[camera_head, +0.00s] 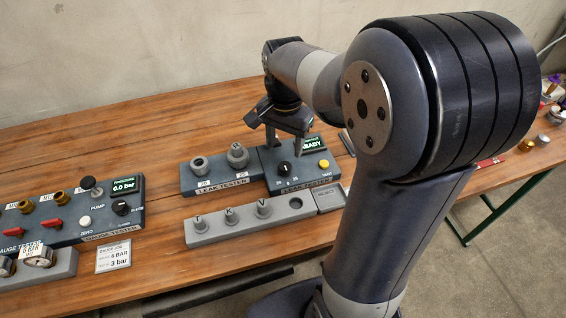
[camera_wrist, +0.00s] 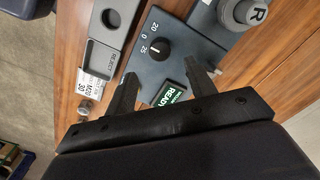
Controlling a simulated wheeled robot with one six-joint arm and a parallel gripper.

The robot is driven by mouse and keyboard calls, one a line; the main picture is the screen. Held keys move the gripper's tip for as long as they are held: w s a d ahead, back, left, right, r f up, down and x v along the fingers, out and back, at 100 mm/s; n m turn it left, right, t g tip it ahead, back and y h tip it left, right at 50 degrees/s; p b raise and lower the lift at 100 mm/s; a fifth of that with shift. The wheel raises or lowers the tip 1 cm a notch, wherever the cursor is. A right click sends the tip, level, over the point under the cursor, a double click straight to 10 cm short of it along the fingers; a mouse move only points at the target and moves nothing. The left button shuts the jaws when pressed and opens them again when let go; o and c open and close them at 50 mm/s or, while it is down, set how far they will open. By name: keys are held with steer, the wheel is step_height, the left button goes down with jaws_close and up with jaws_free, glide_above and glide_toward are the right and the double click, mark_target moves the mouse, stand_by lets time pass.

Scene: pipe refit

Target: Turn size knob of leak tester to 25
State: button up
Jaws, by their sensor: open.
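The leak tester (camera_head: 262,185) is a dark blue-grey box on the wooden table, with its front panel (camera_wrist: 185,42) filling the middle of the wrist view. Its black round size knob (camera_head: 284,168) has the marks 20, 0 and 25 beside it. In the wrist view the knob (camera_wrist: 160,48) shows a small white pointer line, which seems to face the 25 mark, though it is small. My gripper (camera_head: 285,147) is open and empty above the panel. In the wrist view its fingers (camera_wrist: 159,74) are apart, with the knob beyond the gap between the tips. I see no contact.
A green READY display (camera_head: 312,143) and a yellow button (camera_head: 323,163) are on the panel. Grey fittings (camera_head: 237,156) stand on the tester's left part. A grey rack (camera_head: 225,224) with several fittings and a reject tray (camera_head: 330,198) lies in front. A gauge tester (camera_head: 75,219) stands left.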

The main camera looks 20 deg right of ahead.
mark_target(285, 166)
step_height(285, 166, down, 8)
steer(key=shift+r+b, duration=0.15)
steer(key=shift+b, duration=0.2)
steer(key=shift+c, duration=0.2)
steer(key=c, duration=0.9)
